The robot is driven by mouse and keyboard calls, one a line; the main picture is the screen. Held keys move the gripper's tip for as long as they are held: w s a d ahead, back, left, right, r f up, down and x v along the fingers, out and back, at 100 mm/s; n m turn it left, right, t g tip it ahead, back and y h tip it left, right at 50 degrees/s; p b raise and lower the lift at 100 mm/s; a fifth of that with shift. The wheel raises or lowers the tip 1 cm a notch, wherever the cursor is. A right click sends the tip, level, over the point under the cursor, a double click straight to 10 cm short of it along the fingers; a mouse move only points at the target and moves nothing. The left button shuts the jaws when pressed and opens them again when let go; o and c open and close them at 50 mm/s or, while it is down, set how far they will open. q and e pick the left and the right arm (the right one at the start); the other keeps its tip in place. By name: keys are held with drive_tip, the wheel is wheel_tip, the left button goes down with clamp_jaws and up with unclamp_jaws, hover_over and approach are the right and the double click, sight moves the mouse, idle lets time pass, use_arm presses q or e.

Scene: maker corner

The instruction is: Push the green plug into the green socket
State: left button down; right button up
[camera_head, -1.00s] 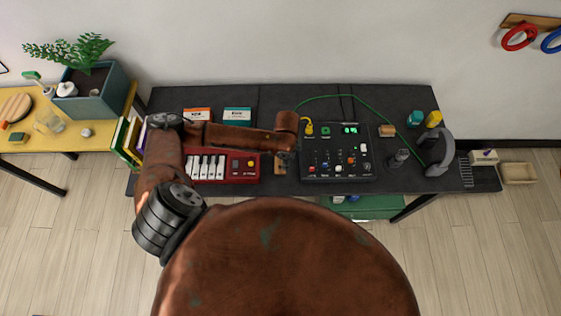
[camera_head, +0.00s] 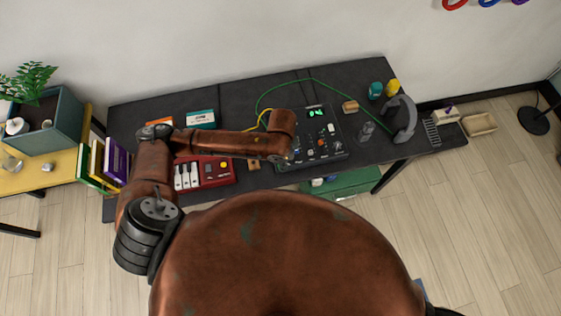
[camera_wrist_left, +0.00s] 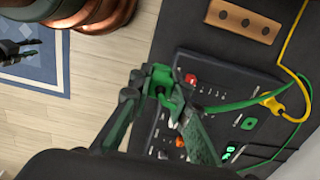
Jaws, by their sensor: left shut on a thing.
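In the left wrist view, my left gripper (camera_wrist_left: 158,92) is shut on the green plug (camera_wrist_left: 162,75), above the edge of the dark control panel (camera_wrist_left: 214,68). The green socket (camera_wrist_left: 249,123) shows on the panel to the right of the plug, apart from it. A green cable (camera_wrist_left: 235,105) trails across the panel. A yellow plug (camera_wrist_left: 268,100) with a yellow cable sits beside the green socket. In the head view, the panel (camera_head: 338,157) is partly covered by my left arm, and the gripper and plug are hidden. My right gripper is out of view.
A red keyboard (camera_head: 215,180) lies left of the panel. A wooden block with holes (camera_wrist_left: 243,21) lies near it. Headphones on a stand (camera_head: 405,118) and small bottles (camera_head: 376,90) stand to the right. The green cable (camera_head: 300,80) loops over the table's back.

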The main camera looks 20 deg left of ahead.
use_arm(q)
drive_tip(key=a+r+n+b, duration=0.1)
drive_tip(key=a+r+n, duration=0.2)
drive_tip(key=r+n, duration=0.2)
drive_tip(key=w+a+r+n+b, duration=0.1)
drive_tip(key=a+r+n, duration=0.3)
drive_tip(key=r+n, duration=0.2)
drive_tip(key=shift+w+a+r+n+b, duration=0.2)
drive_tip(key=shift+r+n+b, duration=0.15)
drive_tip(key=shift+r, duration=0.25)
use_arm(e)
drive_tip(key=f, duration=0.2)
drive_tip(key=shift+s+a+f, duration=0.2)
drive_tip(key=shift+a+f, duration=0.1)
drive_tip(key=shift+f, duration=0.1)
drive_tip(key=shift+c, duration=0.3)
